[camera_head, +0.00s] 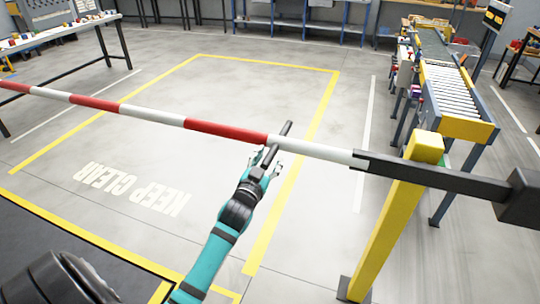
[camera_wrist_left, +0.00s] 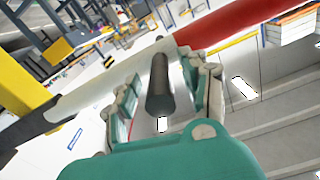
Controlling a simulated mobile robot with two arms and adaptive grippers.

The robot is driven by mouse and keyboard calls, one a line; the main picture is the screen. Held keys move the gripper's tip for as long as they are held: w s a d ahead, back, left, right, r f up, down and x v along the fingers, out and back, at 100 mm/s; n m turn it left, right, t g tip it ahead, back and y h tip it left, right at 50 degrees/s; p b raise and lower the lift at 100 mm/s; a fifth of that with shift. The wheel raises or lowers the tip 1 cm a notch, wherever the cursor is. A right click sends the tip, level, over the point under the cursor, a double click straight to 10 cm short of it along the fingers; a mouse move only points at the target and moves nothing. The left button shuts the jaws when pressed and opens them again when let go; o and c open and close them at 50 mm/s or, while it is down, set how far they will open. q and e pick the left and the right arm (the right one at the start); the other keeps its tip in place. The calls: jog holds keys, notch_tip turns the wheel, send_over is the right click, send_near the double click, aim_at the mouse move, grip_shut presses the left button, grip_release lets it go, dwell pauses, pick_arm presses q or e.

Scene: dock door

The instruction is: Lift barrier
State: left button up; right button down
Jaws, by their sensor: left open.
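The barrier (camera_head: 226,132) is a long red and white striped boom. It lies nearly level across the head view, with a dark bar at its right end above a yellow post (camera_head: 392,215). A short dark handle (camera_head: 286,129) sticks out from the boom. My left gripper (camera_head: 266,161) is at the handle, on the near side of the boom. In the left wrist view the handle (camera_wrist_left: 159,80) lies between the two spread fingers, with gaps on both sides. The striped boom (camera_wrist_left: 220,32) crosses behind it. My right gripper is not in view.
A roller conveyor (camera_head: 450,92) stands beyond the post at the right. A workbench (camera_head: 60,36) with small items is at the upper left. The floor inside the yellow outline, marked KEEP CLEAR (camera_head: 130,190), is free. A dark counterweight block (camera_head: 520,198) ends the bar.

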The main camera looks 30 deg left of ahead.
pick_arm(q)
jog(key=shift+w+a, duration=0.15)
jog(key=shift+w, duration=0.5)
grip_shut()
